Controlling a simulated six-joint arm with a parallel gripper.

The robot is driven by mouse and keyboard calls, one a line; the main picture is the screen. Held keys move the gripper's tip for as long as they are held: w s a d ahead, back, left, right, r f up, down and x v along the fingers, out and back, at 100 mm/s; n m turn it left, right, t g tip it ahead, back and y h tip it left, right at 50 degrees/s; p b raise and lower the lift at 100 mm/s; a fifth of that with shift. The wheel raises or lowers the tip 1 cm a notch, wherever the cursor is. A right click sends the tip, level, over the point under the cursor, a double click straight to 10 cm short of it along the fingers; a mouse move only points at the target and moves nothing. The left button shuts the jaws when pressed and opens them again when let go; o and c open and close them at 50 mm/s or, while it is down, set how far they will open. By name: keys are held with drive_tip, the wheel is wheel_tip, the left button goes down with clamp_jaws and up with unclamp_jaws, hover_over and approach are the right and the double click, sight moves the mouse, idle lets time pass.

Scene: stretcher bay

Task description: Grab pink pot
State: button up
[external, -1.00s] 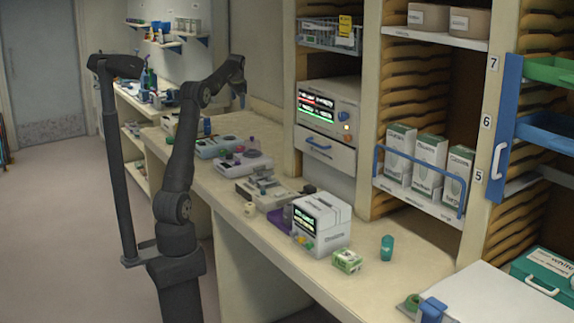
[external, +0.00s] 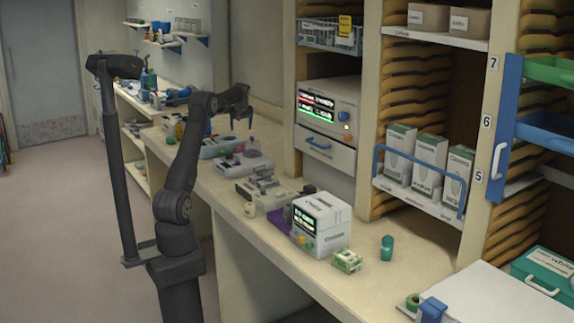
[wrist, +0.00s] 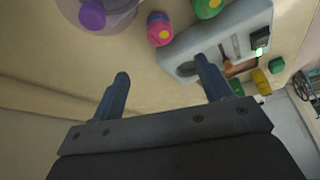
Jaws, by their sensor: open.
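In the external view my gripper (external: 242,121) hangs above the far part of the bench. I cannot clearly pick out the pink pot there among the small items.
In the wrist view a purple-topped item (wrist: 92,14) is left of the pot. A green pot (wrist: 207,8) and a grey device (wrist: 215,45) are to its right. Farther along the bench (external: 290,262) stands a white monitor box (external: 322,222).

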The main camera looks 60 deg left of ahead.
approach(241, 147)
drive_tip(key=x, duration=0.4)
drive_tip(key=shift+f, duration=0.35)
drive_tip(key=shift+x, duration=2.85)
drive_tip(key=shift+a, duration=0.15)
drive_tip(key=shift+c, duration=0.2)
drive_tip(key=c, duration=1)
